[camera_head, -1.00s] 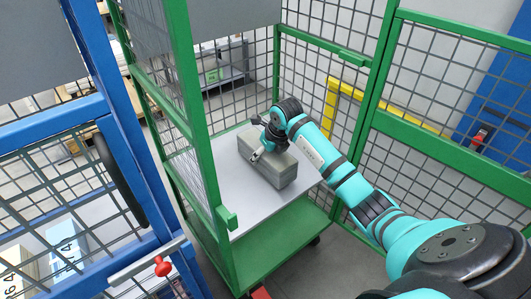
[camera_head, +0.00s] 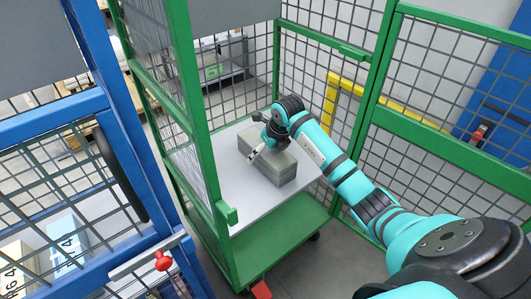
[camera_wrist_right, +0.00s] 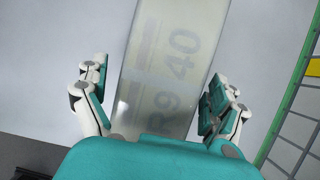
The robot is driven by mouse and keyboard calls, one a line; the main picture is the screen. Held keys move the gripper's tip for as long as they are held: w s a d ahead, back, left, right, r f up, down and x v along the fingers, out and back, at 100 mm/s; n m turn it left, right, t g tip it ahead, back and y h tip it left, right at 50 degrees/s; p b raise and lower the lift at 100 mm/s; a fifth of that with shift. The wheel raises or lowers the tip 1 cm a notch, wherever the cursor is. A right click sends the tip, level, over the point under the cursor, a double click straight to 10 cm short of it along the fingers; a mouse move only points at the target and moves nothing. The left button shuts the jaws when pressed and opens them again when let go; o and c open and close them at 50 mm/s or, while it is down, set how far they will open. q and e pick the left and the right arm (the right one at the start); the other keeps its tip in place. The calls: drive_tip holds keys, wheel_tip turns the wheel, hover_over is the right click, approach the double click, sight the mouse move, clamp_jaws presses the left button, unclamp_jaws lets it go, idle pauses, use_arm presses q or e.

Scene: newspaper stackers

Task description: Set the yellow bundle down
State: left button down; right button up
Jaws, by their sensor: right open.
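The bundle (camera_head: 279,172) is a block that looks grey in the head view. In the right wrist view it looks pale yellow-grey, with a faint "R9 40" on its top (camera_wrist_right: 172,40). It lies flat on the pale shelf (camera_head: 245,212) of the green cage cart. My right gripper (camera_head: 257,151) is over the bundle in the head view. In the right wrist view its fingers (camera_wrist_right: 162,75) are spread apart, one on each side of the bundle, with gaps showing. My left gripper is out of view.
Green mesh walls and posts (camera_head: 196,120) surround the shelf on several sides. A blue cage cart (camera_head: 120,150) with a red-knobbed handle (camera_head: 162,262) stands at the left, holding labelled bundles (camera_head: 66,252). Bare shelf shows in front of the bundle.

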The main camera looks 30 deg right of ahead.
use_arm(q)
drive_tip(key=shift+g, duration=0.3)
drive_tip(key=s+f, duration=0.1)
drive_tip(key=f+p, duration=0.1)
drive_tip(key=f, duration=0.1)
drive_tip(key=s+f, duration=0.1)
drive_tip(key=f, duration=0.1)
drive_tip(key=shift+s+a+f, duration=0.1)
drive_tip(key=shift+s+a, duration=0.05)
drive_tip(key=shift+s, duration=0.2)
use_arm(e)
drive_tip(key=v, duration=1)
drive_tip(key=shift+s+r, duration=0.1)
drive_tip(key=shift+r, duration=0.2)
